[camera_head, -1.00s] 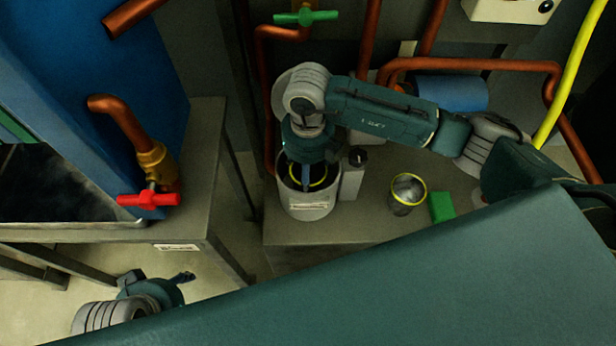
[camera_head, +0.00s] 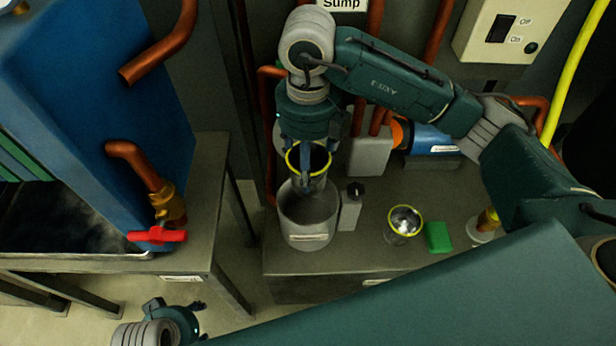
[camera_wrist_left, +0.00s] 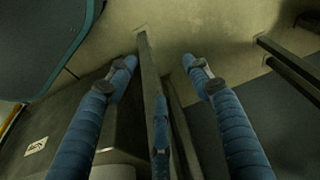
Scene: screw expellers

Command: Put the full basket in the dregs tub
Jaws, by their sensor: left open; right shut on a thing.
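My right gripper (camera_head: 307,168) points down and is shut on a yellow-rimmed basket (camera_head: 318,183). The basket hangs upright over the grey round tub (camera_head: 308,236), with its lower part at the tub's mouth. The inside of the held basket looks dark, and I cannot tell how full it is. The label on the tub is too small to read. A second yellow-rimmed basket (camera_head: 404,236), shiny inside, stands on the bench to the right. My left gripper (camera_head: 200,306) is low at the lower left, open and empty in the left wrist view (camera_wrist_left: 158,65).
A green block (camera_head: 438,237) lies beside the second basket. A grey box with a black knob (camera_head: 350,208) stands against the tub's right side. A blue machine with a red-handled valve (camera_head: 158,236) is at left. Copper pipes and a blue cylinder (camera_head: 432,141) are behind.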

